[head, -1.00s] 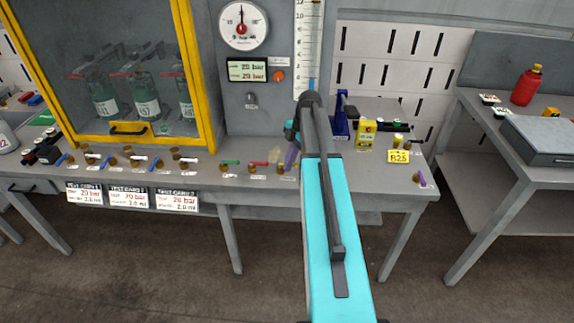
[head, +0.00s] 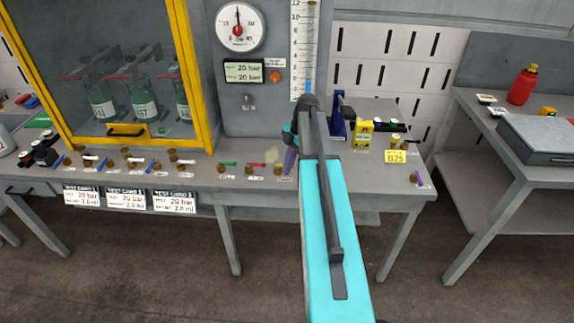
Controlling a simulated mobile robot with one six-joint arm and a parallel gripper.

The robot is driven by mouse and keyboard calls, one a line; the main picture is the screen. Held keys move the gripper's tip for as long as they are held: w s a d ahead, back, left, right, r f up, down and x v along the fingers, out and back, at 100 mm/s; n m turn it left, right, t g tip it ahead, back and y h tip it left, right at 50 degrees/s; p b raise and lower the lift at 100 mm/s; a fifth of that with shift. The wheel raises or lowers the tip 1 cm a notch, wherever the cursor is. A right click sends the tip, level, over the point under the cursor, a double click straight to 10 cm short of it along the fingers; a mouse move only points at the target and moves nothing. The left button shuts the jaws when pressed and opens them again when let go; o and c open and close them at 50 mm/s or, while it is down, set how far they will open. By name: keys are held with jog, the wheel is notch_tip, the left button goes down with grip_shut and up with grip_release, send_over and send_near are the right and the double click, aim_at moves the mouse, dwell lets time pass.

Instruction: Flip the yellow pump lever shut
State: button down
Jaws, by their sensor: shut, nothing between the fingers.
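A small pale yellowish piece (head: 272,155) stands just left of the tip, above the row of small valves. I cannot tell whether it is the yellow pump lever. I cannot tell whether the tip touches anything.
A row of brass valves with coloured handles (head: 228,165) lines the bench front (head: 240,184). A yellow-framed glass cabinet (head: 204,75) stands at left.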

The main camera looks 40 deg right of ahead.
jog(key=shift+s+a+f, duration=0.25)
jog(key=shift+s+a, duration=0.75)
jog(key=shift+a, duration=0.1)
notch_tip(320, 180, up, 10)
jog(key=w+d+b, duration=0.1)
jog(key=w+d, duration=0.1)
jog(key=shift+w+f+b, duration=0.25)
jog(key=shift+b, duration=0.1)
jog(key=shift+s, duration=0.1)
